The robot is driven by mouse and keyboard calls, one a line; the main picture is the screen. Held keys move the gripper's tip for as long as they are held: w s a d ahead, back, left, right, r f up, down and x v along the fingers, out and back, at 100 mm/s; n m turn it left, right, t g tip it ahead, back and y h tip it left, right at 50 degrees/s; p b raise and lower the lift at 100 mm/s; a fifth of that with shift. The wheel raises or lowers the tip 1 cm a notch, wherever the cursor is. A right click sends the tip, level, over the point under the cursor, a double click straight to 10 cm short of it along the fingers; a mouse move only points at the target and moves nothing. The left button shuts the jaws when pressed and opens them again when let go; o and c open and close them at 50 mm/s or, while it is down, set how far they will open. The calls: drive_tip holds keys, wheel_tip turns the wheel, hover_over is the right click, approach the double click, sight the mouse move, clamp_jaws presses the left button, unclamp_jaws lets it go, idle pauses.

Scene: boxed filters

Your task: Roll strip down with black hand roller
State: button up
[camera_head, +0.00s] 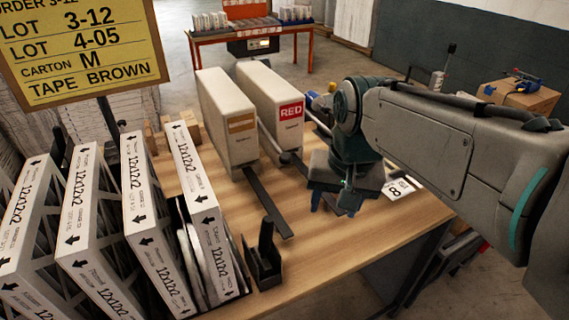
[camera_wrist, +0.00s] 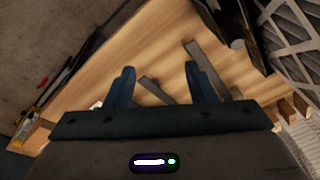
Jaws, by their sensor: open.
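My gripper (camera_head: 332,203) is open over the right part of the wooden table. In the wrist view its two blue fingers (camera_wrist: 160,70) are apart, with bare table and dark flat bars between and beyond them. One dark bar (camera_head: 266,203) runs forward from the white unit with a brown label (camera_head: 228,118). A second bar runs from the white unit with a RED label (camera_head: 272,108) and is partly hidden behind my gripper. A black upright holder (camera_head: 265,256) stands at the table's front. I cannot clearly make out the hand roller or an applied strip.
Several white 12x12x2 filter cartons (camera_head: 139,215) stand upright at the left, close to the black holder. A card with an 8 (camera_head: 397,189) lies right of my gripper. The wooden table (camera_head: 335,248) is clear at its front right. An order sign (camera_head: 85,50) hangs upper left.

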drive_tip(key=g, duration=0.2)
approach(267, 228)
drive_tip(key=w+d+r, duration=0.1)
drive_tip(key=w, duration=0.1)
drive_tip(key=shift+y, duration=0.3)
drive_tip(key=f, duration=0.4)
drive_tip(key=a+f, duration=0.1)
drive_tip(key=f, duration=0.3)
drive_tip(key=a+f, duration=0.1)
drive_tip(key=f, duration=0.4)
drive_tip(key=shift+s+a, duration=0.1)
drive_tip(key=shift+s, duration=0.1)
